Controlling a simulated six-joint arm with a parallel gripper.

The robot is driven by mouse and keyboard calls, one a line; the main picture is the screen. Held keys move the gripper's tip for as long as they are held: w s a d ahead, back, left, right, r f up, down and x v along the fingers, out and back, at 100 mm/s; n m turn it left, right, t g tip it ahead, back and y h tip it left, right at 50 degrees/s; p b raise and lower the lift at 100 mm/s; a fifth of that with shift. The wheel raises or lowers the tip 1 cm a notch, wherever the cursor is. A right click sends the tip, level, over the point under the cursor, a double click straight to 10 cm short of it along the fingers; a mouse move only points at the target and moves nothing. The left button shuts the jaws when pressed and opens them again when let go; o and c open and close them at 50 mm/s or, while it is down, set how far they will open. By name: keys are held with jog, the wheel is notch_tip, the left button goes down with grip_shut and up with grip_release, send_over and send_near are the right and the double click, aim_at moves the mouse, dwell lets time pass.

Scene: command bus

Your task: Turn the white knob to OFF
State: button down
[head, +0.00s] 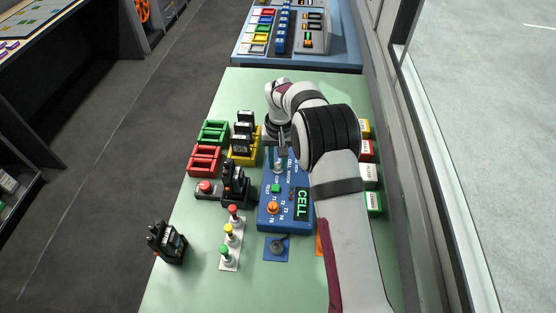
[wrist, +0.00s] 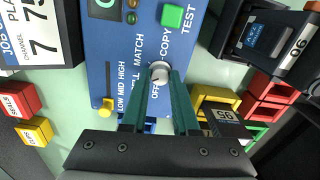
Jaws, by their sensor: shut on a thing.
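The white knob (wrist: 159,72) is on the blue panel (wrist: 118,65), with the labels OFF, COPY, MATCH and one ending in "LL" printed around it. My gripper (wrist: 160,84) is shut on this knob, one dark green finger on each side. I cannot tell which label the knob points to. In the head view my gripper (head: 282,151) is over the far part of the blue panel (head: 264,222), and it largely hides the knob. The panel's display (head: 302,203) reads CELL in green.
A green TEST button (wrist: 172,16) and a yellow knob (wrist: 105,105) by LOW, MID, HIGH are close to the white knob. Black modules stand in a yellow rack (head: 242,157) to the left. Red (head: 204,158) and green (head: 213,132) racks are beyond.

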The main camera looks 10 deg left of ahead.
aim_at(279, 164)
jog(key=n, duration=0.5)
jog(key=shift+n, duration=0.3)
jog(key=n, duration=0.5)
jog(key=shift+n, duration=0.4)
jog(key=c, duration=0.7)
grip_release()
jog(key=r, duration=1.6)
jog(key=shift+w, duration=0.2)
jog(key=shift+f, duration=0.1)
